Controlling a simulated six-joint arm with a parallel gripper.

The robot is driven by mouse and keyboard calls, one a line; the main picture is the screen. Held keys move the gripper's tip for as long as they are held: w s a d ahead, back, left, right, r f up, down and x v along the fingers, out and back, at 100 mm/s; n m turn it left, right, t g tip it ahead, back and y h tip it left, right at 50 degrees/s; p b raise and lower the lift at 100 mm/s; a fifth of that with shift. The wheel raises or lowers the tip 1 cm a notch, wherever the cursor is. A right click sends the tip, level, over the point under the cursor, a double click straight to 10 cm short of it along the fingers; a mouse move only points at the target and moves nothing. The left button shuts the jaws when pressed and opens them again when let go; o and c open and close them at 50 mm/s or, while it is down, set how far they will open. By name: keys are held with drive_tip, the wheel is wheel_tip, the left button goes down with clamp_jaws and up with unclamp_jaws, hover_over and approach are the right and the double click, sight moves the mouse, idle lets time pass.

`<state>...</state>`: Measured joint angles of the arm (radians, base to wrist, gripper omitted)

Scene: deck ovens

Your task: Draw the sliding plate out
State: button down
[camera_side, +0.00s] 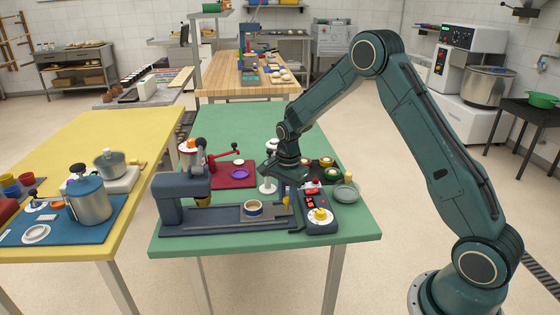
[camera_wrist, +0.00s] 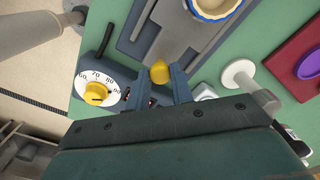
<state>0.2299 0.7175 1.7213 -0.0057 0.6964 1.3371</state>
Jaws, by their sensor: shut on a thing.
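The sliding plate (camera_side: 271,213) is a grey plate on the long base of a dark blue-grey press (camera_side: 168,198). A cream bowl with a blue band (camera_side: 253,208) stands on the plate, to the right of the press head. The plate also shows in the wrist view (camera_wrist: 177,28), with the bowl (camera_wrist: 214,8) at the top edge. My gripper (camera_side: 287,196) is at the plate's right end, shut on its yellow handle (camera_side: 287,203). In the wrist view the yellow handle (camera_wrist: 159,72) sits between my two fingers (camera_wrist: 161,84); its lower part is hidden.
A control box with a yellow dial (camera_side: 320,216) stands close to the right of my gripper; the dial also shows in the wrist view (camera_wrist: 97,92). A white round-based stand (camera_side: 268,187) is just behind. A red mat (camera_side: 232,176) with a purple ring lies farther back.

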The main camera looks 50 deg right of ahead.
drive_tip(key=shift+s+d+r, duration=0.1)
drive_tip(key=shift+s+d, duration=0.05)
drive_tip(key=shift+d, duration=0.1)
drive_tip(key=c, duration=1.5)
unclamp_jaws()
drive_tip(key=o, duration=0.3)
drive_tip(key=shift+a, duration=0.1)
drive_tip(key=shift+r, duration=0.1)
wheel_tip(320, 180, up, 14)
drive_tip(key=shift+f, duration=0.2)
